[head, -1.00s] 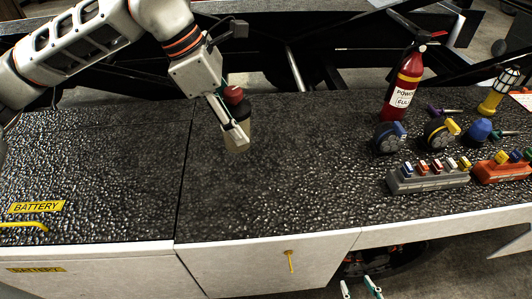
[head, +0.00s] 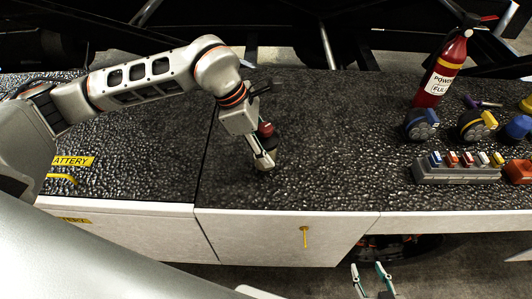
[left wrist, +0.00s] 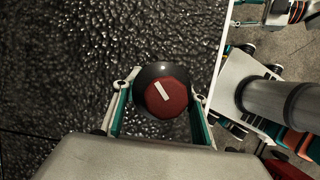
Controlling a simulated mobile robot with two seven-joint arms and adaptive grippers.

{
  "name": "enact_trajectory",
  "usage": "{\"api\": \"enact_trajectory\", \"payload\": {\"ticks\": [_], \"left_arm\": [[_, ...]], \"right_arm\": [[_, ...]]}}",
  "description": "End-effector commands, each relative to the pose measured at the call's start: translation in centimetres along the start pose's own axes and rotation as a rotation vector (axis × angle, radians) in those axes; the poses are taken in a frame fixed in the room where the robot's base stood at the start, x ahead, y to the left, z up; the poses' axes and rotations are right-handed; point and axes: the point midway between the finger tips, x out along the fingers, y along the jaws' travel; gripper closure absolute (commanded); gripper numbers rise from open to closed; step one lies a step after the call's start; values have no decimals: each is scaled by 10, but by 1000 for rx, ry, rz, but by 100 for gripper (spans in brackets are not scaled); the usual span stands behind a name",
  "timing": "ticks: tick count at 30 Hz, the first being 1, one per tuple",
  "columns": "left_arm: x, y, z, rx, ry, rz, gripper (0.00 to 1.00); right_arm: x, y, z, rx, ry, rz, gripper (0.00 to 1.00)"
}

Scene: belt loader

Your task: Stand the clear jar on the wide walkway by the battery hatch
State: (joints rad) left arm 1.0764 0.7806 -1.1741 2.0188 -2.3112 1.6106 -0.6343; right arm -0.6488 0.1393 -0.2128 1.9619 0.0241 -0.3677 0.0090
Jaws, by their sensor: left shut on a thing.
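The jar (head: 268,131) has a red lid, a dark collar and a pale body, mostly hidden behind the fingers. My left gripper (head: 263,165) is shut on it, over the black pebbled walkway (head: 320,150). In the left wrist view the jar's red lid (left wrist: 166,97) with a white bar sits between the fingers (left wrist: 160,112). I cannot tell whether its base touches the deck. The battery hatch (head: 130,165) is left of the seam, with a yellow BATTERY label (head: 73,161). My right gripper (head: 371,277) is open and empty, low in front of the cabinet.
A red fire extinguisher (head: 440,75) stands at the back right. Blue and yellow-topped round items (head: 421,125) and a grey block with coloured levers (head: 455,170) are in front of it. The walkway between the jar and these is clear. The white front edge (head: 290,212) is near.

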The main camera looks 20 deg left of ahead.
Motion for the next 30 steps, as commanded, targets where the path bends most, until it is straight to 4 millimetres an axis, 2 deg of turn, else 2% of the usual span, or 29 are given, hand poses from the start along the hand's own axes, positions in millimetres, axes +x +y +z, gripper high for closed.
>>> {"api": "enact_trajectory", "payload": {"ticks": [5, 16, 17, 18, 30], "left_arm": [[23, -1, -9, 0, -1, -2, 87], [27, 0, -11, 1, -1, 1, 87], [27, 0, -11, 0, 0, 0, 53], [27, 0, -11, 0, 0, 0, 43], [24, 0, -10, 0, -1, 1, 41]], "right_arm": [[0, 0, 0, 0, 1, 0, 60], [1, 0, 2, 1, 0, 0, 60], [1, 0, 2, 1, 0, 0, 60], [1, 0, 2, 0, 0, 0, 60], [0, 0, 0, 0, 1, 1, 60]]}}
